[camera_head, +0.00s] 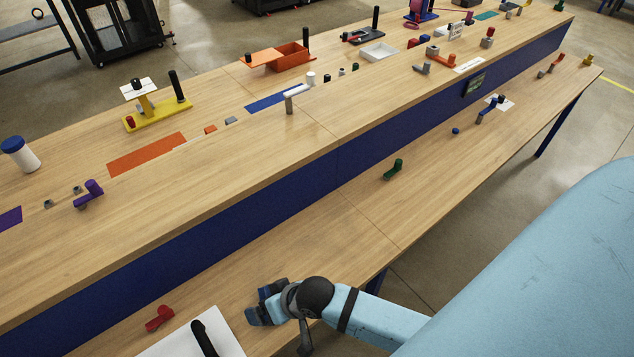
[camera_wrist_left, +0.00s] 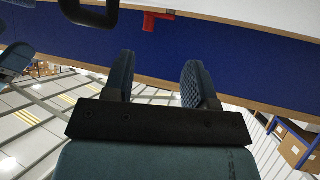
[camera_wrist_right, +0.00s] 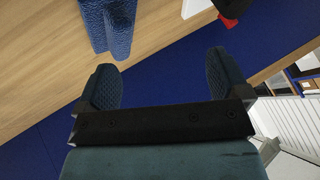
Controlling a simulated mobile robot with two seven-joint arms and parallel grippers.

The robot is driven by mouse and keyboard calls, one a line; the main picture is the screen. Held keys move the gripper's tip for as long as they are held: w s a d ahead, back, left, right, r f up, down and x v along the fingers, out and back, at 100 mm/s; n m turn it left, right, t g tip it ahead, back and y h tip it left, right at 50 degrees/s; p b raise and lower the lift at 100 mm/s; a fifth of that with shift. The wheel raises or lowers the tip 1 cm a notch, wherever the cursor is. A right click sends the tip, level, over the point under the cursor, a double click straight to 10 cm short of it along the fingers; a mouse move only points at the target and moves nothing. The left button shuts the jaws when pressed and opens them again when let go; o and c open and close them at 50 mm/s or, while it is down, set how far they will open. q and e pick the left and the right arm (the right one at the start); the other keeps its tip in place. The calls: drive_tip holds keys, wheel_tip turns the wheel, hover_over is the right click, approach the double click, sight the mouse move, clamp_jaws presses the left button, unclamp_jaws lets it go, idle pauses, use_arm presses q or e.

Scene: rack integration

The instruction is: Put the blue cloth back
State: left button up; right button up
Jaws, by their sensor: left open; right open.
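A blue, textured, folded-looking piece, seemingly the blue cloth (camera_wrist_right: 108,25), shows at the top of the right wrist view over the wood. It is cut off by the frame edge and lies beyond the open fingers, apart from them. In the head view I cannot tell it apart from the dark blue fingers. My right gripper (camera_head: 260,302) is above the lower shelf near its front edge; in its wrist view (camera_wrist_right: 162,88) it is open and empty. My left gripper (camera_wrist_left: 158,85) is open and empty in its wrist view, facing the blue panel; it is not in the head view.
A white sheet (camera_head: 226,342) with a black handle (camera_head: 203,338) and a red part (camera_head: 159,318) are left of my right gripper. A green part (camera_head: 393,170) stands farther along the lower shelf (camera_head: 330,235). The blue panel (camera_head: 250,215) rises behind it. Several fixtures occupy the upper tabletop.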

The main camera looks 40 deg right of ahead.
drive_tip(key=s+d+n+t+h, duration=0.1)
drive_tip(key=s+d+n+t, duration=0.2)
drive_tip(key=s+d, duration=0.3)
drive_tip(key=d+t, duration=0.1)
drive_tip(key=d, duration=0.1)
drive_tip(key=shift+d+t+h, duration=0.3)
drive_tip(key=shift+d+t, duration=0.05)
drive_tip(key=shift+t, duration=0.05)
drive_tip(key=shift+f, duration=0.1)
use_arm(q)
drive_tip(key=r+p, duration=0.3)
drive_tip(key=shift+a, duration=0.3)
use_arm(e)
drive_tip(key=r, duration=0.2)
drive_tip(key=shift+d+r, duration=0.2)
drive_tip(key=shift+r, duration=0.2)
use_arm(q)
drive_tip(key=shift+f, duration=0.15)
drive_tip(key=shift+d, duration=0.2)
